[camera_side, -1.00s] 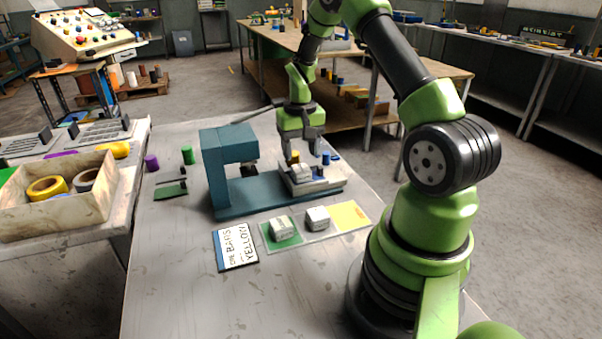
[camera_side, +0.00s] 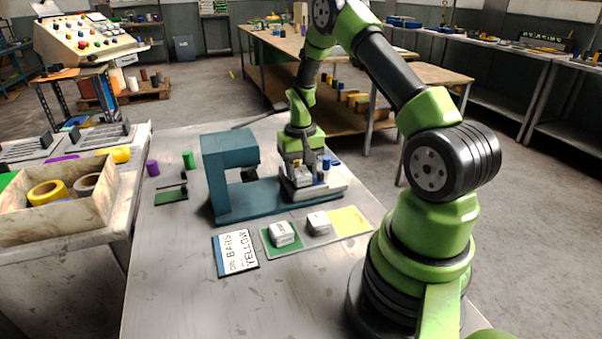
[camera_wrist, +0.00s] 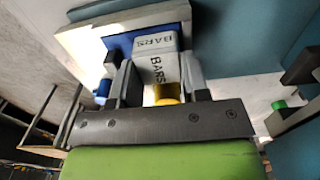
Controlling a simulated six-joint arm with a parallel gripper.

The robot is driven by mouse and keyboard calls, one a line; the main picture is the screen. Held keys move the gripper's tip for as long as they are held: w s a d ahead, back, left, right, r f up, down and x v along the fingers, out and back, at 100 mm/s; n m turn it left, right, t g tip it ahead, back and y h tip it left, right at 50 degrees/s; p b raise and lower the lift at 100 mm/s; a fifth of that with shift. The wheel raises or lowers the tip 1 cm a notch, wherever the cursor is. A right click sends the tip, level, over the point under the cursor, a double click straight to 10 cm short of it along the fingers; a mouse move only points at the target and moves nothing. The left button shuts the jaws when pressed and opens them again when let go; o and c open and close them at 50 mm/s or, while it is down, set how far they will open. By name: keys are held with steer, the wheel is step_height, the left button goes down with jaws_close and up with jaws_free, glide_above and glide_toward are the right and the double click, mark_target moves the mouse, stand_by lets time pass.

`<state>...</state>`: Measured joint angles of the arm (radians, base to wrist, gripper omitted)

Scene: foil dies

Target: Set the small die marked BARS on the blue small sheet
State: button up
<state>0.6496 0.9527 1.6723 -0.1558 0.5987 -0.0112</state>
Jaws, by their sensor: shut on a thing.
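The white small die marked BARS (camera_wrist: 157,68) is between the two fingers of my gripper (camera_wrist: 158,82) in the wrist view. My gripper is shut on it. A yellow round part (camera_wrist: 167,93) shows at its near end. The blue sheet (camera_wrist: 118,42) shows beside and behind the die, on the light bed. I cannot tell whether the die touches the sheet. In the side view my gripper (camera_side: 304,176) is low at the bed of the teal press (camera_side: 228,150), and its fingers mostly hide the die and sheet.
Two other white dies, one on the green sheet (camera_side: 270,249) and one (camera_side: 318,221) beside the yellow sheet (camera_side: 348,219), stand in front of the press. A card (camera_side: 235,252) reading BARS and YELLOW lies left of them. A blue cylinder (camera_side: 326,162) stands near my gripper.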

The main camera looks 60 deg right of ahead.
mark_target(300, 170)
step_height(300, 170, up, 9)
steer(key=shift+r, duration=0.15)
step_height(300, 170, down, 9)
steer(key=shift+f, duration=0.15)
stand_by(0.5)
steer(key=o, duration=0.8)
steer(key=shift+f, duration=0.15)
